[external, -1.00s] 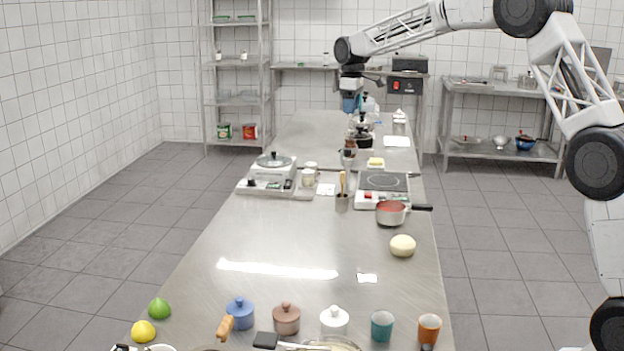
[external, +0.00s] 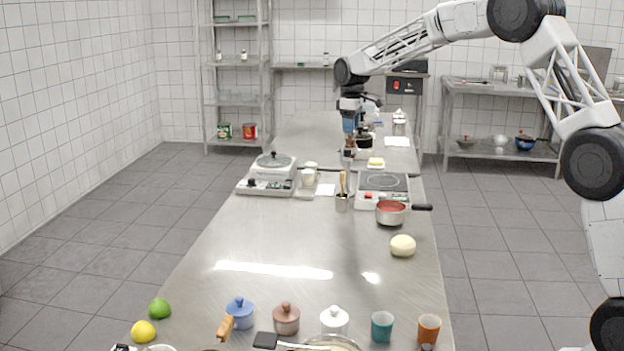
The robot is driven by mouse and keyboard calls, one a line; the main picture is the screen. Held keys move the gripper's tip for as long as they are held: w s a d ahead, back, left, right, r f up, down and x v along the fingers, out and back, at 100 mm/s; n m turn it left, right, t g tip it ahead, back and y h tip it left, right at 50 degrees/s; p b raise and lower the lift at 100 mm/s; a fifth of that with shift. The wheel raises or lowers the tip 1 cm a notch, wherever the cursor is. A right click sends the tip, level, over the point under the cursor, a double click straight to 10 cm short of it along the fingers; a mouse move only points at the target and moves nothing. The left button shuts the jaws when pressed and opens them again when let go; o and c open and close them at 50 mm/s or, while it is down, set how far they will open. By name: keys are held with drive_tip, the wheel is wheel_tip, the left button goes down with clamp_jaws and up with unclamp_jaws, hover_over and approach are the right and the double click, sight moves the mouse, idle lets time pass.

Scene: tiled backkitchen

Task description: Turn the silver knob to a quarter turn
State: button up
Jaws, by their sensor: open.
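My gripper (external: 349,132) hangs pointing down over the far half of the steel table, with open jaws. Its fingertips are small and partly lost against the dark items behind and below. The right hotplate (external: 382,186) has small controls on its front, one of them red. The left hotplate (external: 270,177) has a dark control and other small controls on its front panel. I cannot make out for certain which control is the silver knob, or its angle. My gripper is beyond both hotplates in the picture and appears apart from their controls.
A red-filled saucepan (external: 391,212) stands by the right hotplate, its handle pointing right. A pale round item (external: 403,246) lies nearer. Lidded pots and cups line the near edge. The table's middle (external: 290,235) is mostly clear.

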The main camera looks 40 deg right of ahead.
drive_tip(key=shift+f, duration=0.65)
drive_tip(key=c, duration=0.9)
drive_tip(key=shift+c, duration=0.2)
drive_tip(key=shift+m, duration=0.4)
